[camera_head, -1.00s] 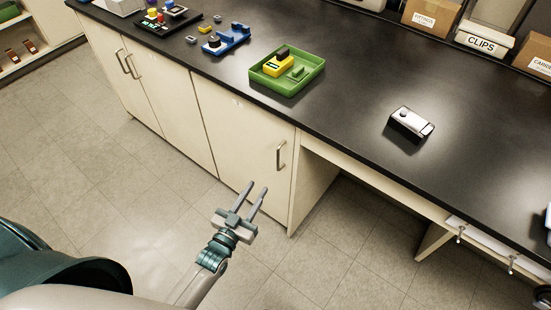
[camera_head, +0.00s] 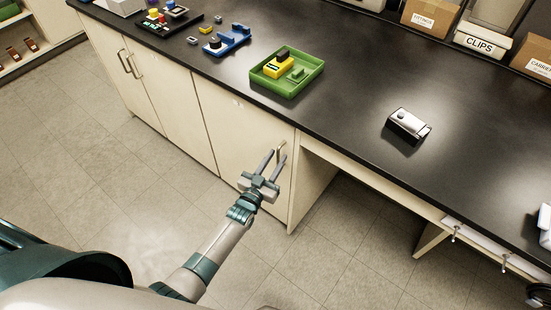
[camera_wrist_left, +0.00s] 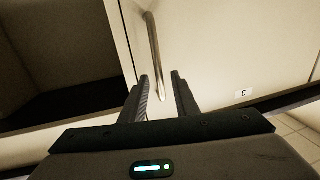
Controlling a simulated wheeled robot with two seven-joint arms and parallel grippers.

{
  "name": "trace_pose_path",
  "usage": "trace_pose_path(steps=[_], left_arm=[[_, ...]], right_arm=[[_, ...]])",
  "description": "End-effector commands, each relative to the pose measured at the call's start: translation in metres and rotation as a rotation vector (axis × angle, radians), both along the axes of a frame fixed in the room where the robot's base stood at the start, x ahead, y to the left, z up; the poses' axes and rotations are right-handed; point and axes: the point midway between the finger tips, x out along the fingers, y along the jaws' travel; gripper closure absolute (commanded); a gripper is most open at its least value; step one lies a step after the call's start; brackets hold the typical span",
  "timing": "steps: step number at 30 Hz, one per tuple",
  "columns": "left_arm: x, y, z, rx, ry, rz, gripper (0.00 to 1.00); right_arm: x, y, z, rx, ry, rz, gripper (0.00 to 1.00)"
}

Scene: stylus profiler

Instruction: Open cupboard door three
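The cupboard door (camera_head: 236,135) is a cream panel below the black counter, next to the open knee space, and it looks shut. In the left wrist view the door (camera_wrist_left: 215,45) carries a small label (camera_wrist_left: 243,93) with an upside-down 3. Its upright metal handle (camera_wrist_left: 154,50) shows there, and its top shows in the head view (camera_head: 282,146). My left gripper (camera_head: 273,153) is open in front of the handle. In the wrist view the handle's near end appears between the fingers (camera_wrist_left: 161,78); I cannot tell whether they touch it. My right gripper is not seen.
The black counter (camera_head: 350,85) holds a green tray (camera_head: 290,90) and a white-and-black device (camera_head: 408,124). The knee space right of the door is open. The floor before the cupboards is clear.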

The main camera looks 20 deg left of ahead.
Motion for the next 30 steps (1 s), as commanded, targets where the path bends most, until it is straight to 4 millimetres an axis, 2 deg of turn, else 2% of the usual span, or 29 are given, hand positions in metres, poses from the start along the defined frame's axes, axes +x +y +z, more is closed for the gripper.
trace_pose_path(steps=[9,10,13,23,30], left_arm=[[0.002,0.0,0.0,0.0,0.0,0.0,0.72],[0.002,0.0,0.0,0.0,0.0,0.0,0.77],[0.002,0.0,0.0,0.0,0.0,0.0,1.0],[-0.001,0.001,0.0,0.001,0.0,-0.005,1.0],[-0.02,0.009,0.0,0.004,0.001,-0.039,1.0]], right_arm=[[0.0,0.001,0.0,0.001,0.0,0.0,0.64],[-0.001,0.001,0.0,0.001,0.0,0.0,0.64],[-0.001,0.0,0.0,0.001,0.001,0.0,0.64],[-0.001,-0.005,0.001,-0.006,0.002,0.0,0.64],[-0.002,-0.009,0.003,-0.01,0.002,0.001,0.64]])
